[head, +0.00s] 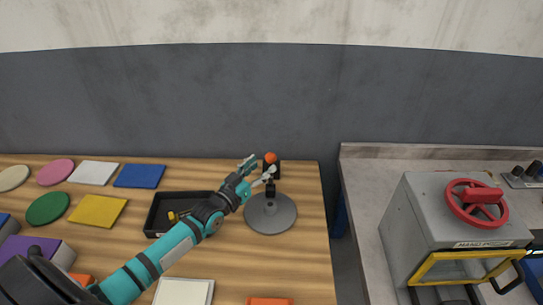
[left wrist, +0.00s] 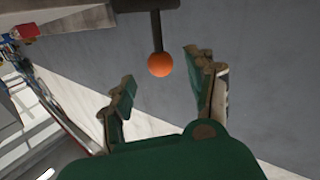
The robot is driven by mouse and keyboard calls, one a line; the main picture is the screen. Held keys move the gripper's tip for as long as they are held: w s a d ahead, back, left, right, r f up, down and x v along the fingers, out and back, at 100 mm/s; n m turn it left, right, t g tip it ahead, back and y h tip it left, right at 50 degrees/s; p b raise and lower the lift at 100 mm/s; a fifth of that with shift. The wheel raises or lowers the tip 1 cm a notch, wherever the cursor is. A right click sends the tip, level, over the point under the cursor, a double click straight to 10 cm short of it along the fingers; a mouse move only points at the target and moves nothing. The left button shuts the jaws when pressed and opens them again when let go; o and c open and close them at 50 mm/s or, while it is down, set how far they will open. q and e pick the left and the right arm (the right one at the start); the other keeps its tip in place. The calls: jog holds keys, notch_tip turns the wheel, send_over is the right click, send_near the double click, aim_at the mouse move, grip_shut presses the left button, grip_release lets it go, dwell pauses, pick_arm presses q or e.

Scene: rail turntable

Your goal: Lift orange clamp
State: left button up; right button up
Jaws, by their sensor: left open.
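An orange ball-shaped knob (head: 270,158) sits at the top of a dark stand with a round grey base (head: 270,214), on the wooden table near its right edge. The left wrist view shows the orange ball (left wrist: 160,64) on a thin dark rod below a dark block (left wrist: 146,5). My left gripper (head: 258,168) is open, with its fingers close to the ball. In the left wrist view the ball appears between the two fingertips (left wrist: 163,75), with no visible contact. The gripper hides part of the stand. My right gripper is not in view.
A black tray (head: 152,222) lies beside my left arm on the wooden table. Coloured flat pieces, including a blue square (head: 140,176) and a yellow one (head: 98,211), lie to the left. A grey machine with a red handwheel (head: 476,203) stands on the right counter, across a gap.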

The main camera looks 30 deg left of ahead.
aim_at(271, 158)
pick_arm(q)
jog(key=w, duration=0.5)
jog(key=shift+w+d, duration=0.3)
jog(key=shift+d, duration=0.1)
grip_shut()
jog(key=shift+f, duration=0.1)
